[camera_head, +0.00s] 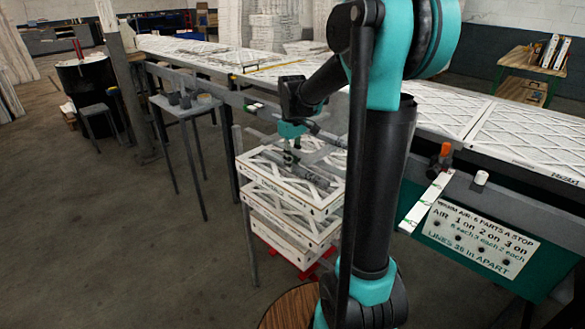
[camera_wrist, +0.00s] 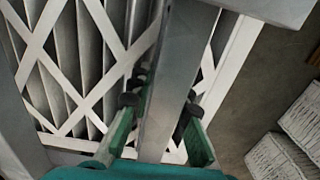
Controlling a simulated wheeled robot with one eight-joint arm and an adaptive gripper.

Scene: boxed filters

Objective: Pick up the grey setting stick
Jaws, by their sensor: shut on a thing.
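The grey setting stick (camera_wrist: 172,85) is a long flat-sided bar running between my gripper's fingers in the wrist view. My gripper (camera_wrist: 160,103) is shut on it, with a dark-padded finger on each side. In the head view my gripper (camera_head: 290,157) points down over the top of a stack of white-framed boxed filters (camera_head: 290,190). The stick is small and partly hidden there, and I cannot tell whether it touches the top filter. The filter's white lattice (camera_wrist: 85,60) shows below the stick in the wrist view.
A long conveyor (camera_head: 210,62) bearing white lattice filters runs behind the stack. A small grey table (camera_head: 185,105) stands to the left. A sign board (camera_head: 480,235) is at the right, and a round wooden top (camera_head: 290,308) is at the front. The left floor is mostly clear.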

